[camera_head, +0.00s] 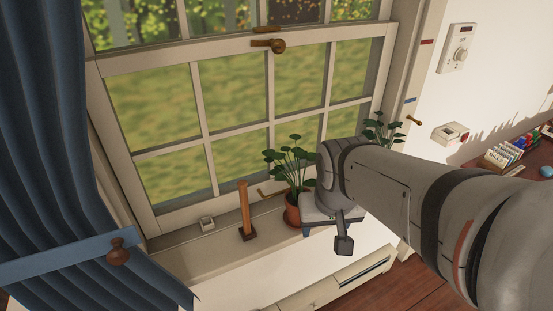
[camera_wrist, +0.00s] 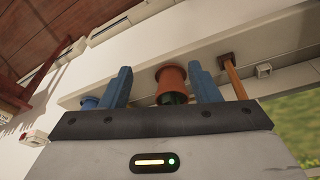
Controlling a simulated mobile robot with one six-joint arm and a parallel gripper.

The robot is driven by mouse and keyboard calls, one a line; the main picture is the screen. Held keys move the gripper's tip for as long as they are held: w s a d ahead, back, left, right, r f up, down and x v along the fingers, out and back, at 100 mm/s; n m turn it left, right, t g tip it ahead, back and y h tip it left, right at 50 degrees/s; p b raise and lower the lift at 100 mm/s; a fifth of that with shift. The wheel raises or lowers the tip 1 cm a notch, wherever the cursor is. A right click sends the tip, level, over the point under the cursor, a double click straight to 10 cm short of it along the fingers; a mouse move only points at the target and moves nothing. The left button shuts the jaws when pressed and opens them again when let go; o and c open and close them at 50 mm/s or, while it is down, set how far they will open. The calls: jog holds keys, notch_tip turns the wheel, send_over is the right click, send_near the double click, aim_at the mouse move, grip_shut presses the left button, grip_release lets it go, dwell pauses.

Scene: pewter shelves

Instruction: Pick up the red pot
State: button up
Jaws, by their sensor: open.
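The red pot (camera_head: 292,215), a terracotta one with a leafy green plant, stands on the windowsill just left of my gripper in the head view. In the wrist view, the red pot (camera_wrist: 171,79) appears beyond my gripper (camera_wrist: 159,70), in the gap between its two blue fingers, closer to the right one. My gripper is open, with nothing held. In the head view my wrist and arm hide most of the gripper and may cover part of the sill.
A blue pot (camera_wrist: 89,102) shows partly behind the left finger in the wrist view. A second plant (camera_head: 382,128) is behind my arm. A blue curtain (camera_head: 45,130) hangs left.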

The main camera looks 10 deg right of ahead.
aim_at(291, 218)
jog(key=o, duration=0.4)
jog(key=w, duration=0.3)
jog(key=w+f+m+p, duration=0.1)
jog(key=w, duration=0.2)
jog(key=w+m+h, duration=0.1)
jog(key=w, duration=0.3)
jog(key=shift+d+f+t, duration=0.15)
jog(key=shift+f+t, duration=0.15)
jog(key=o, duration=0.5)
jog(key=shift+m+t, duration=0.3)
jog(key=shift+m, duration=0.4)
jog(key=w, duration=0.2)
jog(key=w+f, duration=0.1)
jog(key=w, duration=0.1)
jog(key=w+a+f+p, duration=0.1)
jog(key=shift+w+f, duration=0.15)
jog(key=shift+w, duration=0.25)
jog(key=shift+a+x, duration=0.15)
jog(key=shift+x, duration=1.95)
jog(key=shift+a+x, duration=0.15)
jog(key=shift+x, duration=1.95)
